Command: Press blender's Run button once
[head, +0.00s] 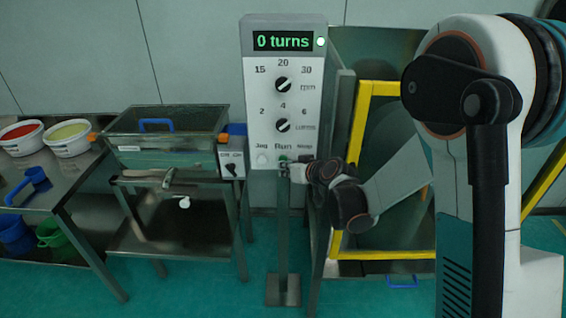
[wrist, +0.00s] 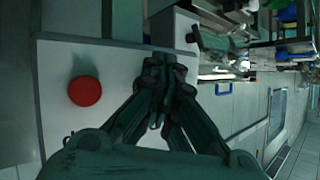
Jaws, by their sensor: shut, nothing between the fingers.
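The blender's control panel (head: 260,100) stands upright on a post, with a display reading "0 turns" and a small light beside it. Two black knobs sit above a row of buttons labelled Jog, Run and a third label hard to read. The green Run button (head: 284,158) shows partly, just above my gripper (head: 287,170). My gripper is shut and empty, its tips at or very near the panel's lower edge; I cannot tell whether they touch the button. In the wrist view the shut fingers (wrist: 163,98) cover the Run button's area, beside a red button (wrist: 84,91).
A yellow guard frame (head: 357,130) stands right of the panel, close to my arm. Left of it are a small switch box (head: 232,164), a sieve tank (head: 165,135) on a metal stand, and a table with tubs (head: 68,138) and a blue scoop (head: 27,184).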

